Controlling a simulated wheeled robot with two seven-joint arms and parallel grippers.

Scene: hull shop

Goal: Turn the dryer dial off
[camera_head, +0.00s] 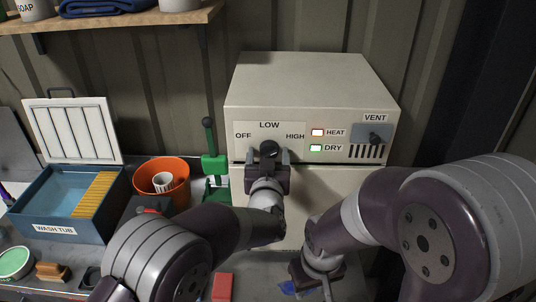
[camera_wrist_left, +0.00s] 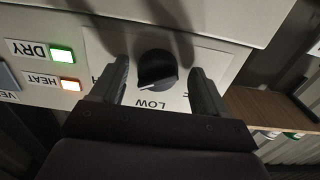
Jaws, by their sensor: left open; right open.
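The dryer (camera_head: 305,85) is a cream box with a panel marked OFF, LOW and HIGH. Its black dial (camera_head: 269,149) also shows in the left wrist view (camera_wrist_left: 157,70), with a white pointer line near the LOW label. My left gripper (camera_head: 268,158) is open at the panel, with one finger on each side of the dial. In the left wrist view (camera_wrist_left: 158,85) a gap shows between each finger and the dial. The HEAT light (camera_head: 317,132) glows orange-red and the DRY light (camera_head: 316,148) glows green. My right gripper (camera_head: 315,280) is low near the bench, open, its fingertips partly hidden.
Left of the dryer stand a green lever press (camera_head: 213,165), an orange pot (camera_head: 161,178) and a blue wash tub (camera_head: 60,222). A wooden shelf (camera_head: 130,22) hangs above left.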

